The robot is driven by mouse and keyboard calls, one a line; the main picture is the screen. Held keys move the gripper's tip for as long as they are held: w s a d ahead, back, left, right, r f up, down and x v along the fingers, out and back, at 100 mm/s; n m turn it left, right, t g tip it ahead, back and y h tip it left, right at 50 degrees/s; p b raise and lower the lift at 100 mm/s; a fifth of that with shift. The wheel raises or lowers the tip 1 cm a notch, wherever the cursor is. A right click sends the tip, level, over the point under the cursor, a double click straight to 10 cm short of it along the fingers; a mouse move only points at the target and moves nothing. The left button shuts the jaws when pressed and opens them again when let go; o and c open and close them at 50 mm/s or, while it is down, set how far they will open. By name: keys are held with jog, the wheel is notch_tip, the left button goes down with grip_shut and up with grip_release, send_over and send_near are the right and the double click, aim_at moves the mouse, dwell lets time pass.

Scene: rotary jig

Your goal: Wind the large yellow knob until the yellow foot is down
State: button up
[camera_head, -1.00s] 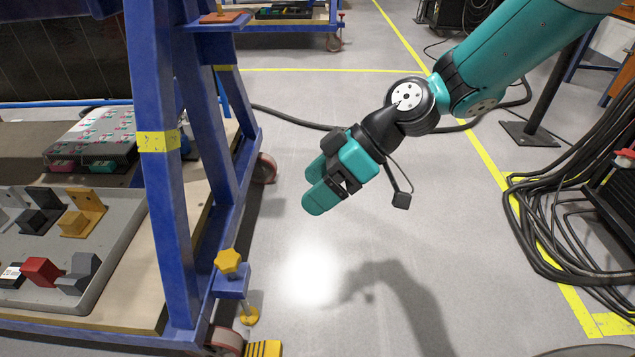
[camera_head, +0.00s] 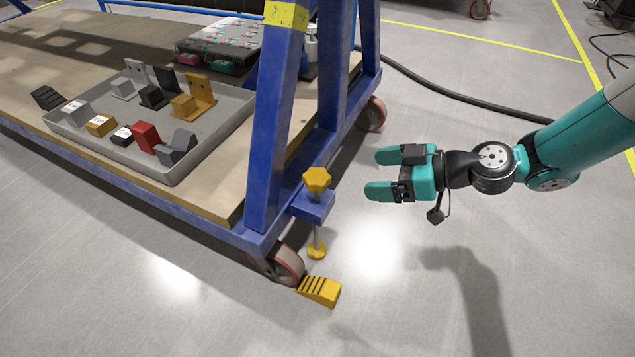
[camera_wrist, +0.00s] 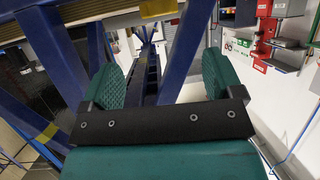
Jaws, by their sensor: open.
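The large yellow knob (camera_head: 317,179) sits on top of a blue bracket at the corner of the blue frame. Below the bracket, on a thin screw, is the round yellow foot (camera_head: 317,251). It looks close to the floor, but I cannot tell whether it touches. My gripper (camera_head: 378,172) is open and empty, to the right of the knob in the head view, with its fingers pointing left. In the wrist view my gripper's two green fingers (camera_wrist: 164,82) stand apart with nothing between them.
A yellow wedge (camera_head: 319,291) lies on the floor against a red-rimmed caster (camera_head: 281,266). A blue upright (camera_head: 277,120) stands left of the knob. A grey tray (camera_head: 185,170) of small blocks sits on the wooden deck. The floor around my gripper is clear.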

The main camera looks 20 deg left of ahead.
aim_at(320, 176)
jog(key=b+x, duration=0.2)
jog(key=x, duration=0.2)
jog(key=b+x, duration=0.2)
jog(key=x, duration=0.2)
jog(key=b+x, duration=0.2)
jog(key=x, duration=0.2)
jog(key=shift+a+f, duration=0.15)
jog(key=shift+f, duration=0.2)
jog(key=shift+a+f, duration=0.1)
jog(key=shift+a, duration=0.55)
jog(key=c, duration=0.9)
